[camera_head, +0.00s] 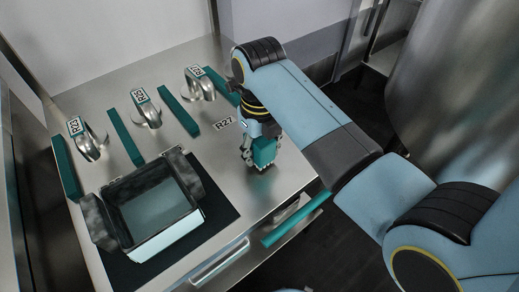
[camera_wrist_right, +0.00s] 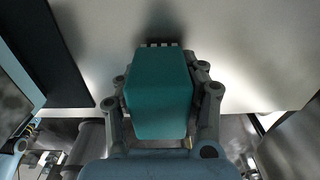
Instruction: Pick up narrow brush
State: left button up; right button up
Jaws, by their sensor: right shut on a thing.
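My right gripper (camera_head: 260,162) is over the steel counter near its front right edge, pointing down. In the right wrist view the gripper (camera_wrist_right: 160,88) has its fingers closed on both sides of a teal block, which I take as the narrow brush (camera_wrist_right: 160,95). A short row of pale bristle-like tufts shows at its far end. The brush also shows between the fingers in the head view (camera_head: 265,150). I cannot tell whether its lower end touches the counter. My left gripper is not in view.
On the steel counter (camera_head: 225,165), an open box with dark side blocks (camera_head: 160,232) stands on a black mat (camera_head: 222,215) at the front left. Curved metal fixtures (camera_head: 147,112) and teal strips (camera_head: 178,110) line the back. A teal bar (camera_head: 295,222) runs along the front.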

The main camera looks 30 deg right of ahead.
aim_at(259, 140)
notch_tip(259, 140, up, 3)
jog(key=shift+r+p, duration=0.1)
jog(key=shift+p, duration=0.2)
jog(key=s+d+r+p, duration=0.4)
jog(key=d+r+p, duration=0.2)
jog(key=d+p, duration=0.4)
jog(key=shift+s+d+r, duration=0.15)
jog(key=shift+d+r, duration=0.25)
jog(key=shift+d, duration=0.05)
jog(key=o, duration=0.6)
jog(key=c, duration=0.4)
